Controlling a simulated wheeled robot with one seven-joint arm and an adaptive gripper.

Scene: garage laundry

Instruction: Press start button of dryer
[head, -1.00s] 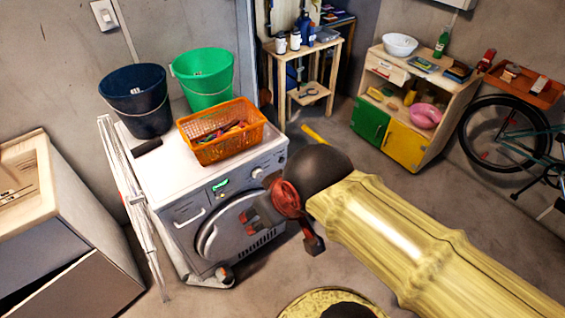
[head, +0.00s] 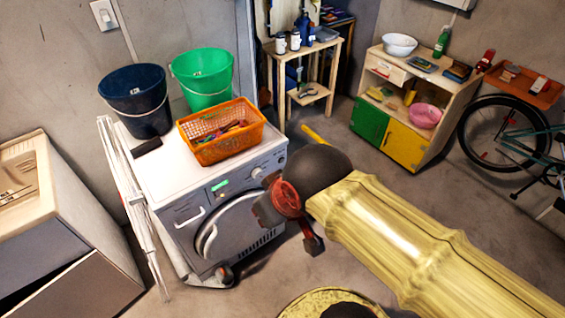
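The dryer (head: 190,185) is a white front-loading machine left of centre, with a grey front, a round door (head: 218,238) and a control panel along its upper front edge. The panel has a lit green display (head: 220,187) and a round knob (head: 257,173). I cannot make out which small control is the start button. My gripper (head: 262,212) is in front of the dryer's right side, below the knob, and hides part of the door. Its fingers are dark and blurred, so I cannot tell whether they are open or shut, or whether they touch the dryer.
An orange basket (head: 225,150), a green bucket (head: 205,85) and a dark blue bucket (head: 137,108) stand on the dryer. A folded white rack (head: 130,205) leans at its left side. A wooden shelf (head: 305,70) and a cabinet (head: 400,110) stand behind.

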